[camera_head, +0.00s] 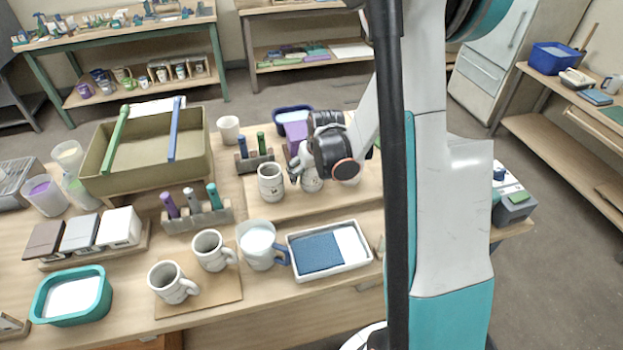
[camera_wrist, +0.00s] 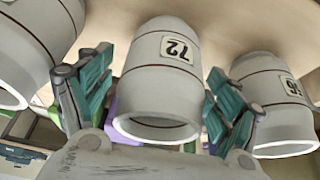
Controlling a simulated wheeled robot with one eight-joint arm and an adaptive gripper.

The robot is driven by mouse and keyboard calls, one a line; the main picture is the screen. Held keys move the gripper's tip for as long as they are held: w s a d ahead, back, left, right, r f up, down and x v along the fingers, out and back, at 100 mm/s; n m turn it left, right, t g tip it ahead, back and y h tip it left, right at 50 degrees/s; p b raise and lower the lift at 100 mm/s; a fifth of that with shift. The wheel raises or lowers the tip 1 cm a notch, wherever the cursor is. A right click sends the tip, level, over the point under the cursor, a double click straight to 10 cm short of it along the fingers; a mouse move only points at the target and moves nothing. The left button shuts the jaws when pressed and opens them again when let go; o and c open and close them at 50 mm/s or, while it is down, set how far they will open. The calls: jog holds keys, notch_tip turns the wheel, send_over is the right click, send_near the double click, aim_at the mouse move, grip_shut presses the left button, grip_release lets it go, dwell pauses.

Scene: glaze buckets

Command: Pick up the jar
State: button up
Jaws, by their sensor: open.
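A pale grey-white jar with a dark line and a label reading 72 (camera_wrist: 165,80) fills the middle of the wrist view, where it appears upside down. My gripper (camera_wrist: 157,85) is open, with a teal-padded finger on each side of this jar. I cannot tell whether either finger touches it. In the head view the jar (camera_head: 311,181) stands on a wooden board, partly hidden by my gripper (camera_head: 310,172). A similar jar (camera_head: 271,183) stands to its left. Another jar (camera_head: 348,178) to its right is mostly hidden by my wrist.
In the wrist view, neighbouring jars (camera_wrist: 28,50) and (camera_wrist: 275,105) flank the fingers closely. A white tray with a blue pad (camera_head: 328,250), a pitcher (camera_head: 258,245) and mugs (camera_head: 209,250) stand in front. A tool holder (camera_head: 255,161) and purple item (camera_head: 296,132) are behind.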

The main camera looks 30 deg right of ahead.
jog(key=shift+x, duration=0.9)
jog(key=shift+r, duration=0.1)
jog(key=c, duration=1.4)
